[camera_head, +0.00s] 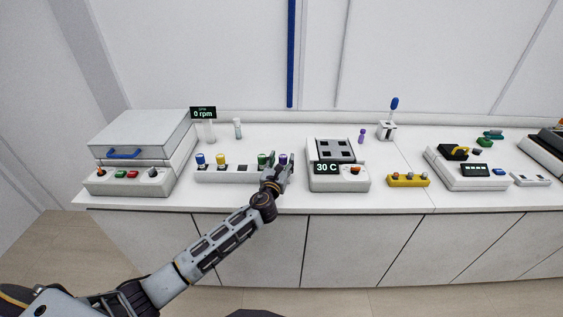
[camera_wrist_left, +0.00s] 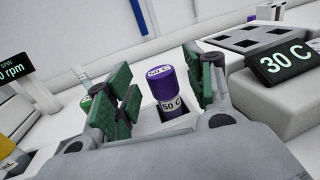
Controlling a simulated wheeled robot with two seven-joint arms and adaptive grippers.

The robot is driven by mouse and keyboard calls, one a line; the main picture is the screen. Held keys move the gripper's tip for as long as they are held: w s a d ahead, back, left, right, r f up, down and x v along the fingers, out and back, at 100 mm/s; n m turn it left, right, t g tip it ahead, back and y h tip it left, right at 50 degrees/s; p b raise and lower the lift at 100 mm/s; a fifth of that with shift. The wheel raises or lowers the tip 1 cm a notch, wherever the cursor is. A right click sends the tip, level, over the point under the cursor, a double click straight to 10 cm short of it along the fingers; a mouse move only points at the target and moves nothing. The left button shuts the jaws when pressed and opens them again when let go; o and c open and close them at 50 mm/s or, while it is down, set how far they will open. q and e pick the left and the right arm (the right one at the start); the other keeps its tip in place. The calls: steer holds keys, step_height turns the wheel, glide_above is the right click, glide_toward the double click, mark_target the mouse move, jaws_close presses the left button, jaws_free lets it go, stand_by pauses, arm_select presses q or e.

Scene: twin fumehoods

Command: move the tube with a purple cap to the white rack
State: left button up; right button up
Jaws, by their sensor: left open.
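A tube with a purple cap (camera_head: 283,159) stands at the right end of the long white rack (camera_head: 243,178). In the left wrist view the purple-capped tube (camera_wrist_left: 162,84) carries "50 C" labels and is upright in its slot. My left gripper (camera_head: 276,172) is open at that end of the rack. In the wrist view its green-padded fingers (camera_wrist_left: 166,92) are on either side of the tube, with a gap visible on the left. The slot's lower part is partly hidden by the gripper. My right gripper is not in view.
Blue (camera_head: 200,158), yellow (camera_head: 221,158) and green (camera_head: 262,158) caps share the white rack. A heater block (camera_head: 325,178) showing 30 C stands close on the right. A small purple object (camera_head: 362,136) stands behind it. A yellow rack (camera_head: 424,181) is further right. A grey-lidded machine (camera_head: 140,135) stands left.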

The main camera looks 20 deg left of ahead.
arm_select(q)
steer(key=shift+s, duration=0.1)
steer(key=s, duration=1.1)
steer(key=shift+s+d, duration=0.35)
steer(key=shift+s, duration=0.05)
stand_by(1.1)
